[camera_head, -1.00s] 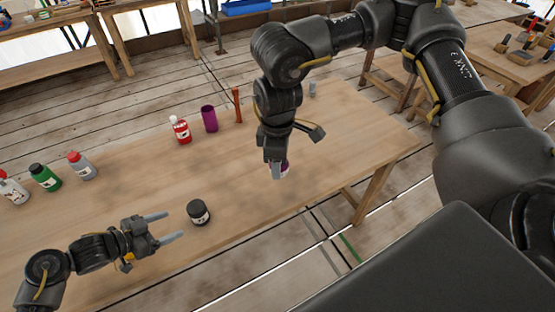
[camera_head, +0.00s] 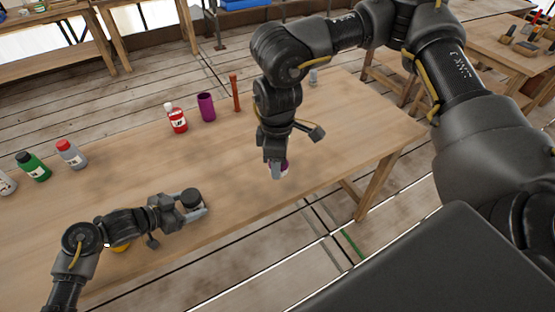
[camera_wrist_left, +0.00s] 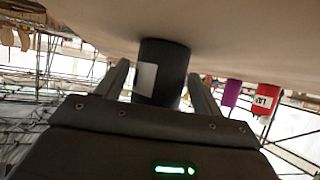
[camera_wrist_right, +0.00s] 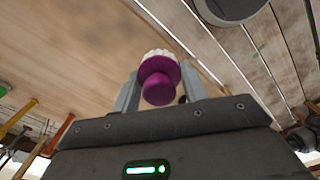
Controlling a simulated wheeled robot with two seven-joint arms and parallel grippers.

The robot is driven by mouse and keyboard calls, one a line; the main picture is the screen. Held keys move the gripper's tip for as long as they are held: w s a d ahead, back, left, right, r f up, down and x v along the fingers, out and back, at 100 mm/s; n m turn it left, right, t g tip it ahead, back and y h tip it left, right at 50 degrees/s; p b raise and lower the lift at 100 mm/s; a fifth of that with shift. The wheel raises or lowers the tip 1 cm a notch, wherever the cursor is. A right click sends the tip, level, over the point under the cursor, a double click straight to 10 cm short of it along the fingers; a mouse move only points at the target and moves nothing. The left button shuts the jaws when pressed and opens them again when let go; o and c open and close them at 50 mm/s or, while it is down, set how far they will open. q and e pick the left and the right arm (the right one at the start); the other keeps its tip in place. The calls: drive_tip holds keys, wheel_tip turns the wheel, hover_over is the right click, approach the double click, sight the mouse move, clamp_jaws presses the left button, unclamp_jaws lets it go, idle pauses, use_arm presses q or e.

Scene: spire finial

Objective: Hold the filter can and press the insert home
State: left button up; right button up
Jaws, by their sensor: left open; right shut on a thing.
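The filter can, a short black can with a white label (camera_head: 190,198), stands on the table near its front edge. My left gripper (camera_head: 203,204) is open, its fingers on either side of the can. In the left wrist view the can (camera_wrist_left: 160,72) sits between the two spread fingers, which do not visibly grip it. My right gripper (camera_head: 278,174) is shut on the insert, a purple knob with a white ribbed part (camera_wrist_right: 158,82), held above the table to the right of the can. In the head view the insert is mostly hidden by the fingers.
A red bottle (camera_head: 176,119), a purple cup (camera_head: 206,107) and a brown stick (camera_head: 235,94) stand farther back. A green bottle (camera_head: 33,166) and a grey bottle with a red cap (camera_head: 70,154) stand at the left. The table between the can and my right gripper is clear.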

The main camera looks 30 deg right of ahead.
use_arm(q)
drive_tip(key=shift+c, duration=0.3)
drive_tip(key=c, duration=0.6)
idle(0.9)
drive_tip(key=shift+f, duration=0.1)
use_arm(e)
drive_tip(key=w+a+f+n, duration=0.1)
drive_tip(key=w+a+n, duration=0.4)
drive_tip(key=a+n, duration=0.3)
drive_tip(key=w+a+f+n, duration=0.2)
drive_tip(key=w+a+n, duration=0.3)
drive_tip(key=a, duration=0.9)
drive_tip(key=n, duration=0.3)
drive_tip(key=shift+w+a, duration=0.25)
drive_tip(key=shift+w, duration=0.05)
